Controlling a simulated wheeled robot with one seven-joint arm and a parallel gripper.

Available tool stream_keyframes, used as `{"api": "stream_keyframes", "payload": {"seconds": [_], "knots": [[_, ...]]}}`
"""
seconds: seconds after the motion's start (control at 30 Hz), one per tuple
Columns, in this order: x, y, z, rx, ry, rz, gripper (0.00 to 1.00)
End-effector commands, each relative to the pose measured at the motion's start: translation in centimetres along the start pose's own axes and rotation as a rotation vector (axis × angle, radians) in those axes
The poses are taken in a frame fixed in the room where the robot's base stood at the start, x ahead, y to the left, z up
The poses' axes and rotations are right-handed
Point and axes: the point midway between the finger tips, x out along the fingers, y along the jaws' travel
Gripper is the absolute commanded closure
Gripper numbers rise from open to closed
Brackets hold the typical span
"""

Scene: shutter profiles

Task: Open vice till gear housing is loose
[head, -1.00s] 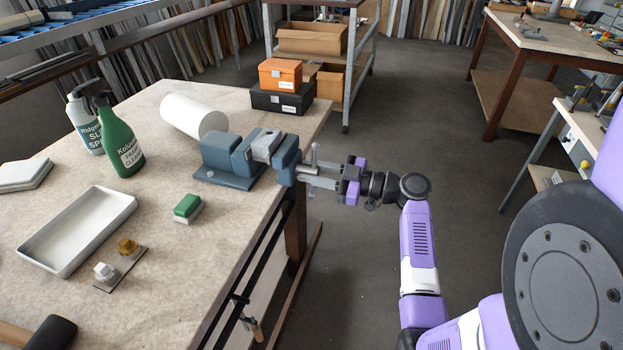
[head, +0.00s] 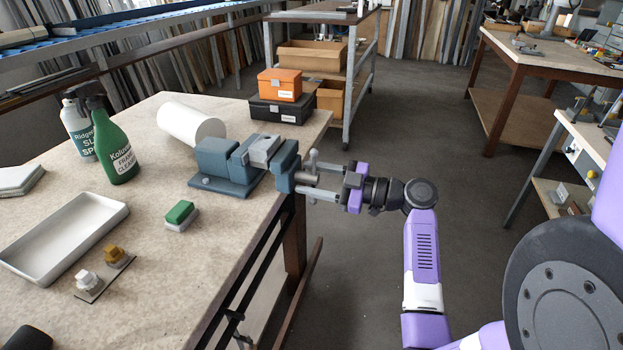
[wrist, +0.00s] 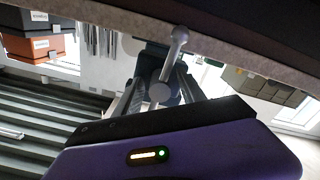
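The blue-grey vice (head: 223,187) stands at the right edge of the workbench. A light grey block, seemingly the gear housing (head: 263,150), sits between its jaws; I see no clear gap beside it. The vice handle (head: 313,158), a grey bar with a ball end, stands roughly upright at the outer end. My gripper (head: 308,181) reaches the handle from the right, its fingers spread on either side of the screw end. In the wrist view the handle (wrist: 170,68) leans slightly between the open fingers (wrist: 160,98), with gaps at both sides.
An orange box (head: 280,84) on a black box (head: 282,108) and a white roll (head: 190,122) stand behind the vice. The floor right of the bench is clear.

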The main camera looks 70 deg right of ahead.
Motion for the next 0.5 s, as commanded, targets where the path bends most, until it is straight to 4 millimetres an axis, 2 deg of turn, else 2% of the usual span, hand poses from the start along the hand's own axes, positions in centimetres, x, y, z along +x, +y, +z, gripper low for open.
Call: {"api": "stream_keyframes", "payload": {"seconds": [0.27,0.37,0.5], "knots": [[-0.2,0.0,0.0,0.0,0.001,0.0,0.53],[-1.0,0.1,0.0,0.0,0.001,0.002,0.53],[-3.3,0.0,0.1,-0.001,0.0,0.004,0.53]]}}
